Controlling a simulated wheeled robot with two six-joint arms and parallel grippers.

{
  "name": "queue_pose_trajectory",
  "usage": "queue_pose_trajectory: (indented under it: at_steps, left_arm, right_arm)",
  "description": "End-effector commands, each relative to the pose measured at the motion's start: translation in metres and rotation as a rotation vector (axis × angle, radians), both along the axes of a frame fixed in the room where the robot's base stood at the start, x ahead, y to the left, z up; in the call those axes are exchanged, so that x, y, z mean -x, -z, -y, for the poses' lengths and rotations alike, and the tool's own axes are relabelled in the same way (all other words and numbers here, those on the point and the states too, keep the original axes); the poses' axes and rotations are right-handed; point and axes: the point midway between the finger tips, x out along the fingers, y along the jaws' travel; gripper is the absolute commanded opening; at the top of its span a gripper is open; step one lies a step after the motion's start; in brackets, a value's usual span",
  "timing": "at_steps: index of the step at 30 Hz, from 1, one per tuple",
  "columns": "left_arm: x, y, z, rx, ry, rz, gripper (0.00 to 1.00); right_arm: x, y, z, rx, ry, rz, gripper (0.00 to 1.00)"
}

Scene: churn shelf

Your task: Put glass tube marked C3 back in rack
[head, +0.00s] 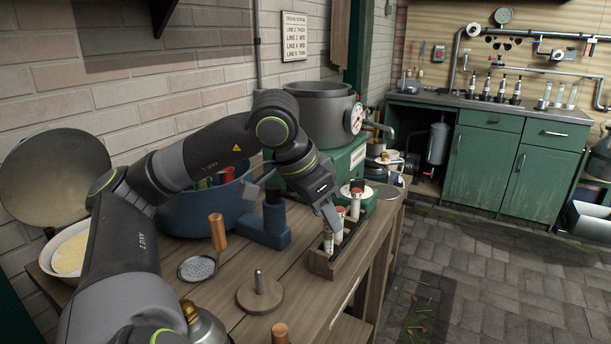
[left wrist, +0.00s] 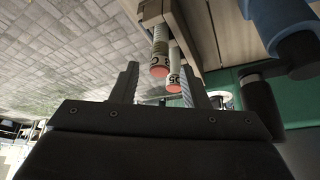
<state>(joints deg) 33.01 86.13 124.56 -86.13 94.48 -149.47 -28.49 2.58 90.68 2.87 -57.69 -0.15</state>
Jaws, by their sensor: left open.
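A small wooden tube rack (head: 318,264) stands at the right front edge of the workbench. Several white-labelled glass tubes with red caps stand in it, among them a near tube (head: 328,243) and a far tube (head: 356,203). In the left wrist view two red-capped tubes, one on the left (left wrist: 158,72) and one on the right (left wrist: 173,84), show between my fingers. Their marks are only partly legible; I cannot tell which is C3. My left gripper (head: 294,200) is open over the rack; its wrist view (left wrist: 159,84) shows no tube clamped. My right gripper is out of view.
A blue cast holder (head: 265,232) and a blue tub (head: 195,212) stand left of the rack. A wooden disc with a peg (head: 260,292) and a skimmer (head: 197,268) lie nearer. A green-based churn (head: 325,112) stands behind. Open floor lies right.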

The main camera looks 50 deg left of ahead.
Motion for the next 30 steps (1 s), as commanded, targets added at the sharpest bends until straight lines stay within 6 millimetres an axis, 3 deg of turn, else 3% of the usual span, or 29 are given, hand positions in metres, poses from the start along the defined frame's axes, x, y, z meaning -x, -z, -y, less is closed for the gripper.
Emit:
queue_pose_trajectory:
  at_steps: [16, 30]
  left_arm:
    - [0.036, -0.077, -0.009, 0.000, -0.003, 0.002, 0.41]
    - [0.041, -0.085, -0.009, 0.001, 0.000, 0.000, 0.41]
  right_arm:
    - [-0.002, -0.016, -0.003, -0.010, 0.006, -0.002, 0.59]
    - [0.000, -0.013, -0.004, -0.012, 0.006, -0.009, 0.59]
